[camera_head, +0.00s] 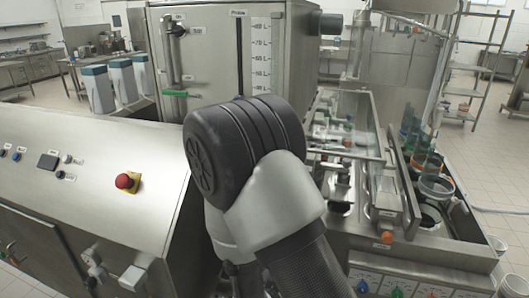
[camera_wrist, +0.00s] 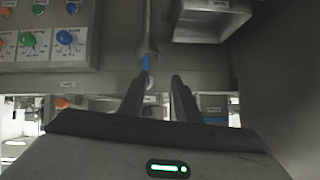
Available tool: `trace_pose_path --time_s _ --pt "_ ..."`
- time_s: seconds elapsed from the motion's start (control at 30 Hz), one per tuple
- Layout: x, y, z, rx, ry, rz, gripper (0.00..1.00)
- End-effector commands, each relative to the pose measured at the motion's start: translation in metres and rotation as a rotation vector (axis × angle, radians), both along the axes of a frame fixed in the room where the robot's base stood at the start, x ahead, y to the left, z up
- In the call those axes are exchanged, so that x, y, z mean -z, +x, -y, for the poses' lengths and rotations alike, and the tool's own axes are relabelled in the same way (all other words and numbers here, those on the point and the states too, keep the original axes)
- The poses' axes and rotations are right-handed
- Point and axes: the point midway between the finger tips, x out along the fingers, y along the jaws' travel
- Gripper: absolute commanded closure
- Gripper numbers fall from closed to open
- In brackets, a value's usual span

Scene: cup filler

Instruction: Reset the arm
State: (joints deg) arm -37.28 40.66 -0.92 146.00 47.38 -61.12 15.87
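My arm (camera_head: 265,190) is folded up in the middle of the head view, in front of the steel machine. My gripper is hidden there behind my arm. In the wrist view my gripper (camera_wrist: 160,88) shows two dark fingers pointing away from the camera with a gap between them. I see nothing held between the fingers. A steel pipe or nozzle with a blue tip (camera_wrist: 146,62) shows just beyond the fingertips; whether it touches a finger I cannot tell.
A steel cabinet with a red emergency button (camera_head: 126,182) stands at left. A steel tank (camera_head: 235,50) with a level scale stands behind my arm. The cup filler line (camera_head: 400,235) is at right. A panel with coloured knobs (camera_wrist: 45,38) and a steel chute (camera_wrist: 210,20) are near my gripper.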

Motion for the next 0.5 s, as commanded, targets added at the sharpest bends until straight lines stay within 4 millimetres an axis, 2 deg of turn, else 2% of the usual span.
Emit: trace_pose_path --time_s 0.03,0.1,0.17,0.27,0.37,0.5 --pt "-0.02 0.011 -0.007 -0.003 0.068 -0.024 0.7" --pt "-0.042 0.018 -0.018 -0.036 0.145 -0.082 0.7" --pt "-0.063 0.022 -0.025 -0.073 0.198 -0.126 0.7" --pt "-0.106 0.021 -0.031 -0.152 0.254 -0.187 0.7" --pt "-0.15 0.011 -0.027 -0.235 0.269 -0.239 0.7" --pt "-0.21 -0.019 -0.005 -0.337 0.225 -0.301 0.7"
